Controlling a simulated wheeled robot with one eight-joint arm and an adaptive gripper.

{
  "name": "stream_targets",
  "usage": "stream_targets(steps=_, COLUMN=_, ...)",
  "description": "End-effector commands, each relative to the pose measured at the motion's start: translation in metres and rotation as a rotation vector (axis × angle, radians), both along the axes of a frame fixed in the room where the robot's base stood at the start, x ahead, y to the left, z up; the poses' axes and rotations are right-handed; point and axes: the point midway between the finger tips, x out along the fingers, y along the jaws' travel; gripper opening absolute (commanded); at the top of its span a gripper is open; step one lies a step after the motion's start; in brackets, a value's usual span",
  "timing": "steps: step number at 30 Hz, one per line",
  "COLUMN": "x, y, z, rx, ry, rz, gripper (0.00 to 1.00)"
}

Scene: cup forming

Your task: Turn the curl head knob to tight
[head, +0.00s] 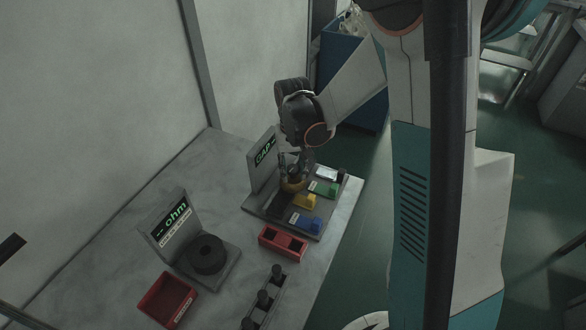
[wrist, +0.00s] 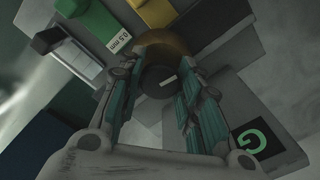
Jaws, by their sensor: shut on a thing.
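The curl head knob (wrist: 158,78) shows in the wrist view as a dark round top with a short white pointer line, with a brass-coloured ring (wrist: 170,47) around it. In the head view its brass body (head: 292,185) stands on the grey base plate, in front of the display panel marked "GAP --" (head: 266,152). My gripper (wrist: 160,85) reaches down over the knob, one finger on each side, shut on it. The fingers hide part of the knob's sides. I cannot read any tight marking.
Green (head: 322,188), yellow (head: 305,201) and blue (head: 305,223) blocks sit close to the knob on the plate. A red holder (head: 282,242), an "ohm" display unit (head: 176,220) and a red tray (head: 167,300) stand towards the front. The wall runs behind the table.

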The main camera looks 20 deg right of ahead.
Motion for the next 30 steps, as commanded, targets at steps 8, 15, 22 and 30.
stream_targets(steps=8, x=0.0002, y=0.0001, z=-0.0002, rx=0.000, ry=-0.001, rz=-0.260, gripper=0.08)
stream_targets(steps=15, x=0.0002, y=0.0001, z=-0.0001, rx=0.000, ry=0.000, rz=-0.489, gripper=0.08)
stream_targets(steps=22, x=0.0002, y=0.0000, z=-0.0001, rx=0.000, ry=-0.001, rz=-0.707, gripper=0.08)
stream_targets(steps=30, x=0.0002, y=0.0001, z=-0.0001, rx=0.000, ry=0.000, rz=-0.963, gripper=0.08)
